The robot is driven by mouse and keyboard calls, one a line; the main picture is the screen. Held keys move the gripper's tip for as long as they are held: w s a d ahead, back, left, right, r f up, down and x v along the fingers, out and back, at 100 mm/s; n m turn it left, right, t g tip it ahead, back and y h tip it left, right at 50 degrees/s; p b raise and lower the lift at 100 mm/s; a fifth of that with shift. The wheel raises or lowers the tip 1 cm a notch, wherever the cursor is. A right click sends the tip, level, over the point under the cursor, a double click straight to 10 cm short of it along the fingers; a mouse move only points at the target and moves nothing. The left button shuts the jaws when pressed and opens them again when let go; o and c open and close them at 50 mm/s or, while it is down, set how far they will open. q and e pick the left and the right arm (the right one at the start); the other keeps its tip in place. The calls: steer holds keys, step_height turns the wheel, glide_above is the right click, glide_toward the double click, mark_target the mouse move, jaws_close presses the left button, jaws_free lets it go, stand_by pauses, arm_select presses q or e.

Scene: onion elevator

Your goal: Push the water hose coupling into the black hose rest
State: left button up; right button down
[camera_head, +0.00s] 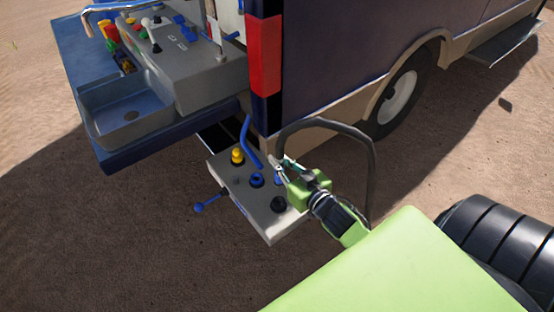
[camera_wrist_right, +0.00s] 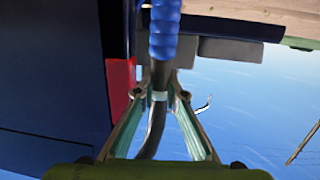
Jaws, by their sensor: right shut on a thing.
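My right gripper (camera_head: 277,166) is above the grey panel (camera_head: 226,176) at the vehicle's rear corner. The dark hose (camera_wrist_right: 154,132) runs back between the fingers and arcs up to the right in the head view (camera_head: 331,123). A ribbed blue part (camera_wrist_right: 165,28) lies beyond the fingertips. The black hose rest (camera_head: 279,204) is on the panel, nearer the camera than the fingertips and apart from them. My left gripper is not in view.
The panel also has a yellow fitting (camera_head: 237,156), a blue fitting (camera_head: 257,180) and a blue side lever (camera_head: 207,203). A bent blue pipe (camera_head: 248,143) is close to the gripper. The vehicle's red-marked corner (camera_head: 264,56) and a blue sink (camera_head: 128,113) stand behind.

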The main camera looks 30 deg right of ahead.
mark_target(281, 181)
steer(key=shift+f+b, duration=0.35)
steer(key=shift+f, duration=0.2)
step_height(281, 181, down, 3)
steer(key=b, duration=0.3)
steer(key=shift+a, duration=0.15)
steer(key=shift+f+b, duration=0.85)
steer(key=shift+f, duration=0.35)
steer(key=shift+f, duration=0.85)
